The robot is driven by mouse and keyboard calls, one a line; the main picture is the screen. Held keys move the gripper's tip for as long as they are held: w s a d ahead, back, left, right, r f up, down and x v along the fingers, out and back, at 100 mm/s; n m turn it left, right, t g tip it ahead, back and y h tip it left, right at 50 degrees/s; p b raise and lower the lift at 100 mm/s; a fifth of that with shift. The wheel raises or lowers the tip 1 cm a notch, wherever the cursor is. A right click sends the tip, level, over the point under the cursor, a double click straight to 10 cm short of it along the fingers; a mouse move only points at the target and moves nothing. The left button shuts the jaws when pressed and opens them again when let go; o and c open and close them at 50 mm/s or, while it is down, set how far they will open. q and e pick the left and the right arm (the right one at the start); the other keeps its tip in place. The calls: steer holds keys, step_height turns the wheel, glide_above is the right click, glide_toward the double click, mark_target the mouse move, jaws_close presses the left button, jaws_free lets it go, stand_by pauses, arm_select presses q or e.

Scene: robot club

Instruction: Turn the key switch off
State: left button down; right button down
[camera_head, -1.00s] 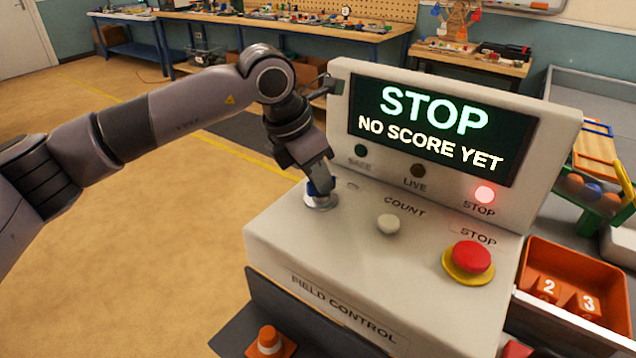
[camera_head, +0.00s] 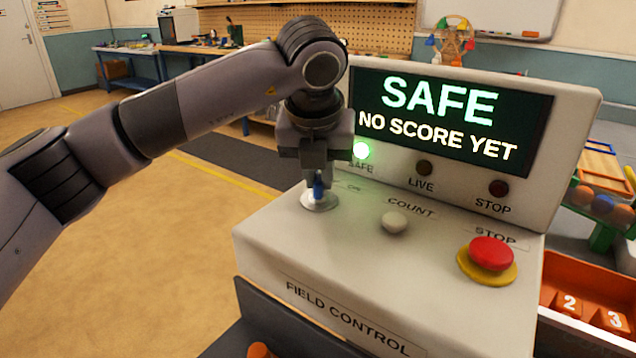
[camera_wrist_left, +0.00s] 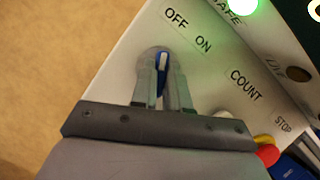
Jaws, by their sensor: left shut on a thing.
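The key switch (camera_head: 319,193) has a blue key standing in a round silver base at the left of the sloping white control panel (camera_head: 290,238). My left gripper (camera_head: 318,178) reaches down from above and is shut on the blue key. In the left wrist view the blue key (camera_wrist_left: 162,70) with a white stripe sits between the two fingers of my left gripper (camera_wrist_left: 163,82). It points toward the OFF end of the OFF/ON label (camera_wrist_left: 190,30). The screen (camera_head: 450,115) reads SAFE, NO SCORE YET, and the green SAFE lamp (camera_head: 361,151) is lit. My right gripper is not in view.
A pale COUNT button (camera_head: 395,222) and a red STOP button (camera_head: 491,253) on a yellow base stand right of the key. An orange bin (camera_head: 558,270) with numbered blocks is at the right. Open floor lies to the left.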

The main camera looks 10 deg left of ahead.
arm_select(q)
steer(key=shift+d+f+n+g+y+b, duration=0.15)
steer(key=shift+n+y+b, duration=0.2)
steer(key=shift+n, duration=0.45)
steer(key=shift+f+n+g+y+b, duration=0.2)
steer(key=shift+n+y, duration=0.15)
steer(key=shift+n, duration=0.45)
steer(key=c, duration=1.1)
jaws_free()
steer(key=shift+r, duration=0.2)
steer(key=shift+v, duration=3.55)
steer(key=shift+s, duration=0.1)
